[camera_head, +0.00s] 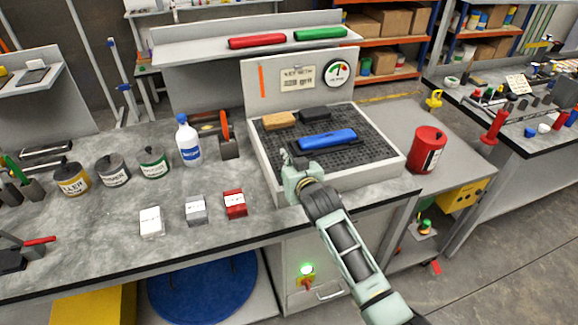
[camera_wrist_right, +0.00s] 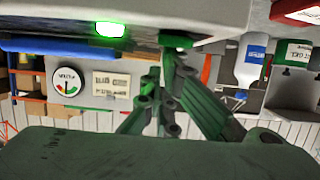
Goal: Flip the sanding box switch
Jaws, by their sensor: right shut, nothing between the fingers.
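The sanding box (camera_head: 384,178) is a grey box with a dark perforated top and a back panel carrying a label and a gauge (camera_head: 337,73). My right gripper (camera_head: 287,156) is at its front left edge, shut and empty. In the right wrist view, which is upside down, the fingertips (camera_wrist_right: 173,52) are close to the box's grey wall. A lit green light (camera_wrist_right: 110,30) is on that wall beside the fingers. I cannot make out the switch or any contact clearly. My left gripper is not in view.
A blue block (camera_head: 327,138) lies on the box top. A red can (camera_head: 427,149) stands right of the box. A green light (camera_head: 307,269) glows above a red-and-yellow part on the cabinet below.

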